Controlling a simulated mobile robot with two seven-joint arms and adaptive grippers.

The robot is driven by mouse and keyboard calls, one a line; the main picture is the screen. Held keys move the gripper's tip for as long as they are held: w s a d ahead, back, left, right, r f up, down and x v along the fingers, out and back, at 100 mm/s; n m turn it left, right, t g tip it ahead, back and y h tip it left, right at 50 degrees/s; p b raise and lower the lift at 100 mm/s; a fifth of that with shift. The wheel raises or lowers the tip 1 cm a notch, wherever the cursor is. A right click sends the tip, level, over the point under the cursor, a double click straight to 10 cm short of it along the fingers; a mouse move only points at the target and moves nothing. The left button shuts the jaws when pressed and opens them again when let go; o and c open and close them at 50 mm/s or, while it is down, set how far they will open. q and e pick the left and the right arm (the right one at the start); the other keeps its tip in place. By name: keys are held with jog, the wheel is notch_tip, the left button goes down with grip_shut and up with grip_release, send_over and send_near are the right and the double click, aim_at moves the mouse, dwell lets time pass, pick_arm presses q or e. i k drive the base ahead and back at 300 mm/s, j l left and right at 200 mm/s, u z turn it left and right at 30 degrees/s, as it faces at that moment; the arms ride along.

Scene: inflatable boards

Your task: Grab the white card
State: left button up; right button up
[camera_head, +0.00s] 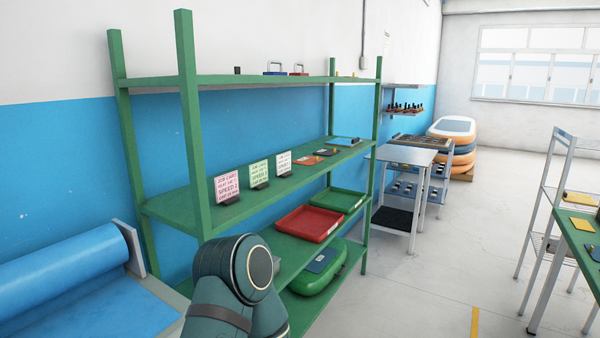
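Three job cards stand upright in small dark holders on the middle shelf of a green rack (165,210). The white card (284,161) is the rightmost of the three. A pale green card (259,173) stands to its left, and a pink card (227,187) stands farthest left and nearest. A dark teal arm link of mine rises at the bottom centre, in front of the rack. Neither of my grippers shows in the view, and no hand is seen at the cards.
Flat items (310,159) lie right of the cards on the same shelf. A red tray (309,223) and a green tray (338,200) sit one shelf lower. Rack posts stand at the front. Open floor (430,280) lies right, before a green-topped table (584,238).

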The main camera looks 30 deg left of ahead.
aim_at(283, 160)
jog(key=i+l+u, duration=0.15)
jog(key=i+u, duration=0.25)
jog(key=i+l+u, duration=1.1)
jog(key=l, duration=0.2)
jog(key=i, duration=0.05)
